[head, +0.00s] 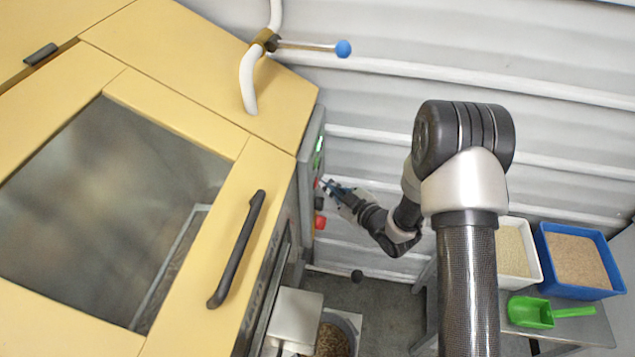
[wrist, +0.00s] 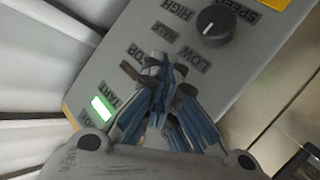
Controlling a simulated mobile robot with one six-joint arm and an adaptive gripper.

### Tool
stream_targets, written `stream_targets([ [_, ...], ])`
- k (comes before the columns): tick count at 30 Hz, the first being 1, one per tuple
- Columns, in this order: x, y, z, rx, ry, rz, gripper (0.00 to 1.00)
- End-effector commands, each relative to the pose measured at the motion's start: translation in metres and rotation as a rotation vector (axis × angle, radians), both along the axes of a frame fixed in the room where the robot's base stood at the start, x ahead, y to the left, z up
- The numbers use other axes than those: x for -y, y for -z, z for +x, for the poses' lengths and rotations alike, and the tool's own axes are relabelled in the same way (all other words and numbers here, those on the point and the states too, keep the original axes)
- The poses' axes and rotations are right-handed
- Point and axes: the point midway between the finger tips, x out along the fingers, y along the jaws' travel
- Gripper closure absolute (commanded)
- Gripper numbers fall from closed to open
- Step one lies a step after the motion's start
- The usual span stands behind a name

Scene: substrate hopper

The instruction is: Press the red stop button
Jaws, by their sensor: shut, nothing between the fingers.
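The grey control panel (head: 306,165) is on the side of the yellow machine; it also shows in the wrist view (wrist: 215,70). A small sliver of red, apparently the red stop button (head: 316,183), shows on the panel between the green light and the black knob. My gripper (head: 327,183) is shut and empty, its fingertips at this spot. In the wrist view its blue-padded fingers (wrist: 158,66) lie over the area beside the partly covered STOP label (wrist: 137,50) and hide the button. I cannot tell whether they touch or press it.
A lit green start button (wrist: 101,107) and a black speed knob (wrist: 215,25) flank the fingers. A larger red control (head: 320,222) sits lower on the panel. A blue-tipped lever (head: 343,48) sticks out above. Trays and a green scoop (head: 530,312) stand at right.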

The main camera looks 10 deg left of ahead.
Motion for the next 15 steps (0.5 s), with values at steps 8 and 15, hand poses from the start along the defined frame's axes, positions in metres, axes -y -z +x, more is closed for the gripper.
stream_targets([
  [8,-0.0038,0.0002,0.0000,0.001,-0.002,0.000,1.00],
  [15,-0.0065,0.0000,0.0001,0.001,0.000,0.001,1.00],
])
